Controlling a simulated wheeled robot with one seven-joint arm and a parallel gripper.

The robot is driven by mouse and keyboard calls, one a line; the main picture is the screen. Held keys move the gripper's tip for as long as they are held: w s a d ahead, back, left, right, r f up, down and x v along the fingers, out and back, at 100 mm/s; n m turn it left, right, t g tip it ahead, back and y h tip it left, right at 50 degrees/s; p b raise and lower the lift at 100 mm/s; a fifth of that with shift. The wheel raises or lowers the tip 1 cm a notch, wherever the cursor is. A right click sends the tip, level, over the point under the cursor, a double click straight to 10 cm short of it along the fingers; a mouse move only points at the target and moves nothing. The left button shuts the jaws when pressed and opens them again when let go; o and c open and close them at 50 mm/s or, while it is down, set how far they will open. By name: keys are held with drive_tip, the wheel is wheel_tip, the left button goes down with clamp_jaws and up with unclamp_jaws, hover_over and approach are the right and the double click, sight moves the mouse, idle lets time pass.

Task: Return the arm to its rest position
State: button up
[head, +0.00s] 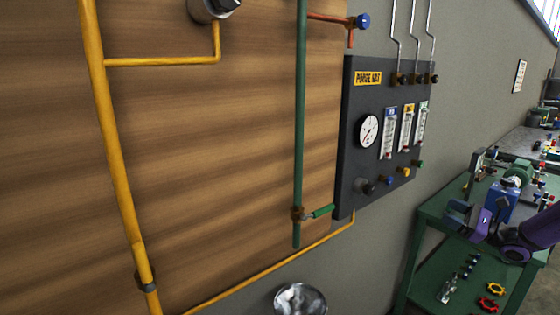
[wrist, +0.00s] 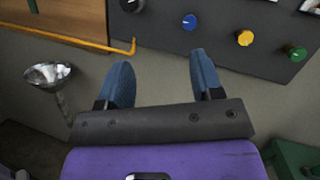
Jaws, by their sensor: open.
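My gripper (head: 453,213) shows at the right of the head view, with a purple body and blue fingers, in front of the green workbench. In the wrist view the two blue fingers of my gripper (wrist: 160,62) stand wide apart with nothing between them. Bare grey wall shows between them, below the dark purge panel (wrist: 255,60). The fingers touch nothing that I can see. Most of my arm is outside the head view, past the right edge.
The purge panel (head: 347,150) carries a gauge and several knobs. Yellow pipe (head: 117,160) and green pipe (head: 300,130) run over the wooden board. A metal bowl (head: 300,300) stands low by the wall. The green workbench (head: 432,212) holds a blue device (head: 500,202), with valve wheels on its lower shelf.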

drive_tip(key=s+a+r+n+g+h, duration=0.4)
drive_tip(key=s+a+r+n+g, duration=0.25)
drive_tip(key=a, duration=0.35)
drive_tip(key=s+a+r+n+g+h, duration=0.3)
drive_tip(key=s+a+r+n+g, duration=0.4)
drive_tip(key=a, duration=0.3)
drive_tip(key=s+r+n+t+h, duration=0.3)
drive_tip(key=s+r+n+h, duration=0.1)
drive_tip(key=s, duration=0.8)
drive_tip(key=s+r+n+t+h, duration=0.3)
drive_tip(key=s+r+h, duration=0.1)
drive_tip(key=s, duration=0.8)
drive_tip(key=shift+a+r+n+h, duration=0.15)
drive_tip(key=shift+a+n+h, duration=0.15)
drive_tip(key=shift+h, duration=0.5)
